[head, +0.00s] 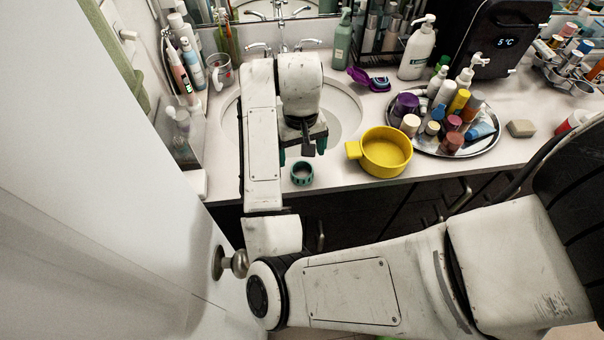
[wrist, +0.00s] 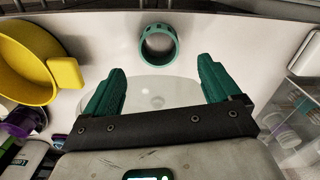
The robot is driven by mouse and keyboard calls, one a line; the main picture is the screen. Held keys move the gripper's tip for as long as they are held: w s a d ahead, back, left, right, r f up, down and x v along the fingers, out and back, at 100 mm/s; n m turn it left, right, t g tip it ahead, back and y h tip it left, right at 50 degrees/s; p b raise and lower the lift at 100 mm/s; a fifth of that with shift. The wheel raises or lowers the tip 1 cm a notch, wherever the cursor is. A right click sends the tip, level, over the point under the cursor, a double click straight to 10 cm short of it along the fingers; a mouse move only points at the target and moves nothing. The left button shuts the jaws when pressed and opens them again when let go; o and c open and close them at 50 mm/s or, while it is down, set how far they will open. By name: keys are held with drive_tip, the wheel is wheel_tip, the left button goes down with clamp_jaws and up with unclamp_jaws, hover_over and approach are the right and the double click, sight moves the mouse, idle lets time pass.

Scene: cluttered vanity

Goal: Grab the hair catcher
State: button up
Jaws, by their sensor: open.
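The hair catcher seems to be the small dark green ring-shaped cup (head: 302,174) with slots in its wall. It stands on the counter's front strip, between the sink and the front edge. In the wrist view the green ring (wrist: 158,44) is just beyond my fingertips, near the middle between them. My gripper (head: 301,151) has green fingers and hangs over the front of the sink. In the wrist view my gripper (wrist: 162,82) is open and empty, its fingers wide apart. The ring is not between the fingers.
A yellow pan (head: 385,152) stands right of the ring, its handle pointing left. A round metal tray (head: 487,145) full of bottles and jars is farther right. The white sink (head: 346,108) lies under my arm. A white wall (head: 100,170) stands close on the left.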

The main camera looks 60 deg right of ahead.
drive_tip(key=shift+s+a+f, duration=0.1)
drive_tip(key=shift+f, duration=1.35)
drive_tip(key=shift+s+a+f, duration=0.1)
drive_tip(key=shift+f, duration=1.35)
drive_tip(key=c, duration=1.1)
